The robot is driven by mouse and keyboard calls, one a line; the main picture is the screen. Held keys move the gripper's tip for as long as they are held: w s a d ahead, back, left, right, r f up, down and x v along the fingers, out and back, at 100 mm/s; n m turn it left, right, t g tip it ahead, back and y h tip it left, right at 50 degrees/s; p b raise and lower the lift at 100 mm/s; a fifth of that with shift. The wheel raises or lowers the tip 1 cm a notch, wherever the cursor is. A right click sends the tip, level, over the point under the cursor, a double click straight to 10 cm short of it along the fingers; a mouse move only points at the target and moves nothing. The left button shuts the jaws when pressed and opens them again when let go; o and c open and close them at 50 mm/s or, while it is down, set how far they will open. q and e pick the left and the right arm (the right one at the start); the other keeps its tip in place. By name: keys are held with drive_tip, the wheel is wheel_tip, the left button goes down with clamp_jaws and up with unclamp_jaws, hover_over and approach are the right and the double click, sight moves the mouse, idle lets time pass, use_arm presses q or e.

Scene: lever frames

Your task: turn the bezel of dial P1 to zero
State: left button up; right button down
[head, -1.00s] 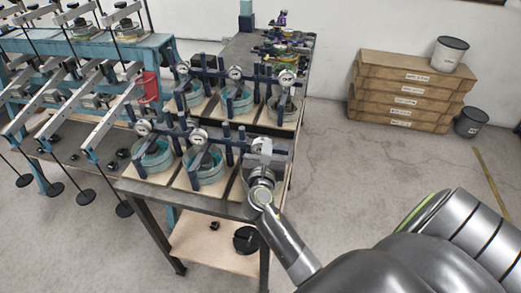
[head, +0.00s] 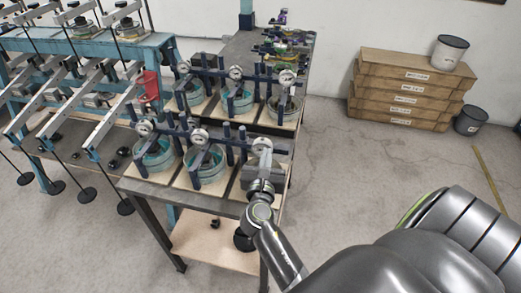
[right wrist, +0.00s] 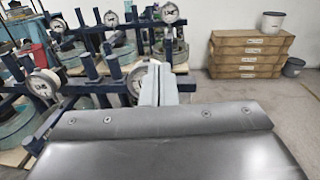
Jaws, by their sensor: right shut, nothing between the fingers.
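Several round white-faced dials stand on dark blue frames over teal rings; I cannot read which one is P1. The front row has a left dial (head: 144,128), a middle dial (head: 199,136) and a right dial (head: 262,144). My right gripper (head: 263,158) is at the right front dial, shut and empty. In the right wrist view the gripper's fingers (right wrist: 159,84) are together, and a dial (right wrist: 138,78) shows just left of and behind them, partly covered. I cannot tell whether the fingers touch it. The pointers are too small to read. My left gripper is out of view.
A back row holds more dials, such as the back right dial (head: 287,77). Blue posts stand close around the gripper. A lever bench (head: 100,48) with weights is at the left. Stacked boxes (head: 405,88) and bins stand at the right wall, with free floor before them.

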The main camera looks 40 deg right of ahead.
sight(269, 146)
drive_tip(key=shift+s+a, duration=0.5)
drive_tip(key=shift+s, duration=0.05)
drive_tip(key=w+d+m+b, duration=0.2)
drive_tip(key=m+b, duration=0.1)
drive_tip(key=b, duration=0.2)
drive_tip(key=w+d+m+b, duration=0.2)
drive_tip(key=m+b, duration=0.1)
drive_tip(key=b, duration=0.2)
drive_tip(key=shift+w, duration=0.2)
drive_tip(key=shift+f, duration=0.1)
idle(0.4)
